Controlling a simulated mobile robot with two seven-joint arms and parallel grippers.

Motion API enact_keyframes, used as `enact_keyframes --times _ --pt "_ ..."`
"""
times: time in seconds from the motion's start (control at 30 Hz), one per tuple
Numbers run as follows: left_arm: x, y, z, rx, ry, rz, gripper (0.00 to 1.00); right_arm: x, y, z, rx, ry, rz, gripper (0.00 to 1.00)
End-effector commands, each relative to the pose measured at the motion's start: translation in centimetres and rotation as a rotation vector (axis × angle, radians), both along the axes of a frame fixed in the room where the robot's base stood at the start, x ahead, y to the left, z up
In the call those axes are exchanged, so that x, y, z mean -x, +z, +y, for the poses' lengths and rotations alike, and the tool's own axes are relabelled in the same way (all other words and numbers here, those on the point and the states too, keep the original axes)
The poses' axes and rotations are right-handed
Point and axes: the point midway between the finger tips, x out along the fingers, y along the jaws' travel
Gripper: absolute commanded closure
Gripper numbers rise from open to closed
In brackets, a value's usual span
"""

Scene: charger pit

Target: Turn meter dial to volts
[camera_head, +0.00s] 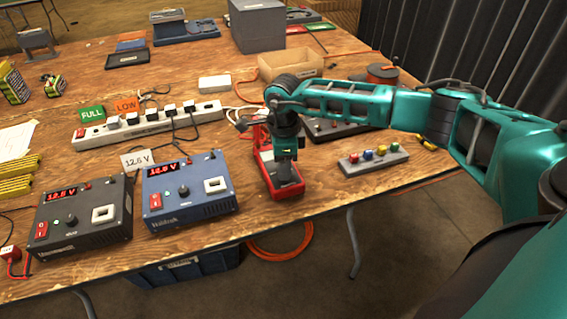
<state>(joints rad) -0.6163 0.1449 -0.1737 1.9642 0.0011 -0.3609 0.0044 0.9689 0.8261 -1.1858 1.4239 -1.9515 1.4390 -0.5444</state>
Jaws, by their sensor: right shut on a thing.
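A red multimeter (266,162) lies on the wooden table right of the blue charger box. My right gripper (288,176) points down over the front part of the meter and is shut at its dial area. The dial itself and its pointer are hidden behind the gripper, so I cannot tell its setting. My left gripper is not in view.
A blue charger (195,213) and a grey charger (85,238), both with red displays, stand to the left. A power strip (150,124) lies behind them. A button strip (372,160) is at the right near the table's edge.

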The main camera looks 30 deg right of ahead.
Motion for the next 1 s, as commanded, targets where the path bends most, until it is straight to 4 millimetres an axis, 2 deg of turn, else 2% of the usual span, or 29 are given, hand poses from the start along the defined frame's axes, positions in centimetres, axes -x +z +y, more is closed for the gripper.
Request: enact_keyframes --times 0.6,1.0 --pt "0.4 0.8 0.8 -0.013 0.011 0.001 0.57 0.0 0.2 0.0 0.0 -0.559 0.001 1.0" --pt "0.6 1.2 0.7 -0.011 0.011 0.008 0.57 0.0 0.1 0.0 -0.001 -0.763 0.0 1.0"
